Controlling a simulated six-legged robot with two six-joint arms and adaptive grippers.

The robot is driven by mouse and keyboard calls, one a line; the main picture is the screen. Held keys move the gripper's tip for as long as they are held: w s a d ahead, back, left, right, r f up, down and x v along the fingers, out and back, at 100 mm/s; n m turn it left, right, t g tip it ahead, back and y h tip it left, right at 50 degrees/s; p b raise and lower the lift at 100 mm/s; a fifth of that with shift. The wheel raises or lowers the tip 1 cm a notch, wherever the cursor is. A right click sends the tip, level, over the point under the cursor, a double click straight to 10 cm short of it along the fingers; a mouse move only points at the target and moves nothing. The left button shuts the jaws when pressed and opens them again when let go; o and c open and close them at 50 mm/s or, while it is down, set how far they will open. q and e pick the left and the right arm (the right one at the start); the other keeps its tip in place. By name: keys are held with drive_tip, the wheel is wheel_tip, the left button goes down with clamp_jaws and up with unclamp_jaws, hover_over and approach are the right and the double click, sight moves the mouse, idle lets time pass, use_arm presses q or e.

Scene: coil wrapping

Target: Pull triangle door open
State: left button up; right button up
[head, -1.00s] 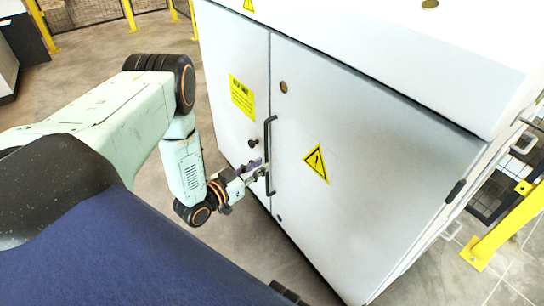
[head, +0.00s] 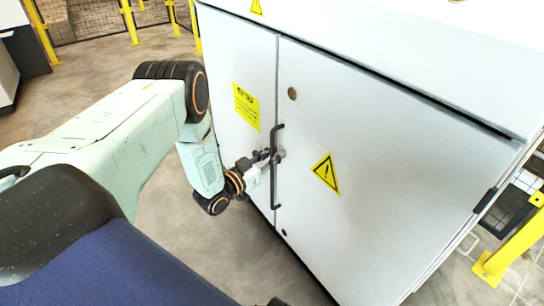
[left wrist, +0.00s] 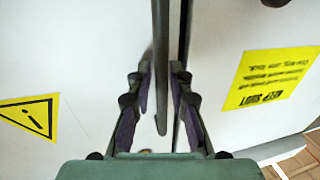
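The triangle door (head: 385,170) is the right-hand door of a white cabinet and stands closed. It bears a yellow warning triangle (head: 326,173), which also shows at the left of the left wrist view (left wrist: 32,117). A dark vertical bar handle (head: 276,185) sits at its edge by the door seam. My left gripper (head: 268,156) is at the upper-middle part of this handle. In the left wrist view the fingers (left wrist: 160,85) stand apart, one on each side of the handle (left wrist: 160,35), with gaps showing. My right gripper is out of view.
The other door (head: 238,60) is closed and carries a yellow text label (head: 246,106). Yellow posts (head: 131,22) and mesh fencing stand behind. Another yellow post (head: 510,240) stands at the right. Open floor (head: 225,250) lies in front of the cabinet.

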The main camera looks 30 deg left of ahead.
use_arm(q)
drive_tip(key=shift+c, duration=0.4)
clamp_jaws()
idle(0.4)
